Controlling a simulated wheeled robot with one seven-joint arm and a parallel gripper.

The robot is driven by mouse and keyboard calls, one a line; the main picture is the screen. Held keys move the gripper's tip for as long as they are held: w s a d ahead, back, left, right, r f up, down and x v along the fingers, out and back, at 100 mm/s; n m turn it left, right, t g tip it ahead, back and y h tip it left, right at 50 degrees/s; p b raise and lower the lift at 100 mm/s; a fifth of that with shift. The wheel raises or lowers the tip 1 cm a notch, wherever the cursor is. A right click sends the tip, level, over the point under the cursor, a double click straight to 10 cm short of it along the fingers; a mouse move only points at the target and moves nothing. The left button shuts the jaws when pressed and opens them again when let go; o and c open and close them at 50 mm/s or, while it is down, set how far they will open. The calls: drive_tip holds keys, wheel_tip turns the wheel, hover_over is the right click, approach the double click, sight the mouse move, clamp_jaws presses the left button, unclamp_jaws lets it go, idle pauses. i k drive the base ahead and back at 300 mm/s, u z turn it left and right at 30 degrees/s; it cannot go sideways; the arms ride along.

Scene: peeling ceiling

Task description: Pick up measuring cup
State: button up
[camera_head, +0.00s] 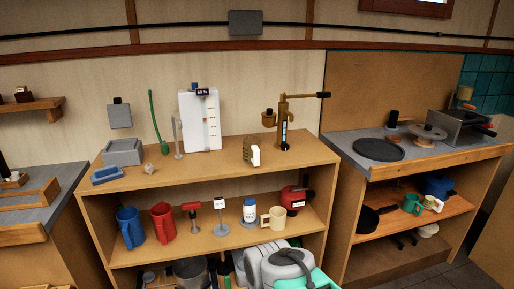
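No thing here is clearly marked as the measuring cup. On the middle shelf of the wooden unit stand a blue jug-like cup (130,228) with a handle and, to its right, a red one (162,223). A beige mug (273,218) stands further right on the same shelf, its handle facing left. A small green cup (412,203) is on the shelf of the right-hand unit. Parts of my grey-white arm seem to show at the bottom centre, in front of the lower shelf. My gripper's fingers cannot be made out.
The wooden shelf unit (215,168) holds a white board (199,120), a brass tap-like device (284,120) and grey blocks on top. A red-handled tool (192,215) and a blue-white container (249,211) stand between the cups. A black pan (378,150) lies on the right counter.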

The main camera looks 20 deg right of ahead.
sight(252, 145)
drive_tip(key=u, duration=0.35)
drive_tip(key=i, duration=0.45)
drive_tip(key=u, duration=0.45)
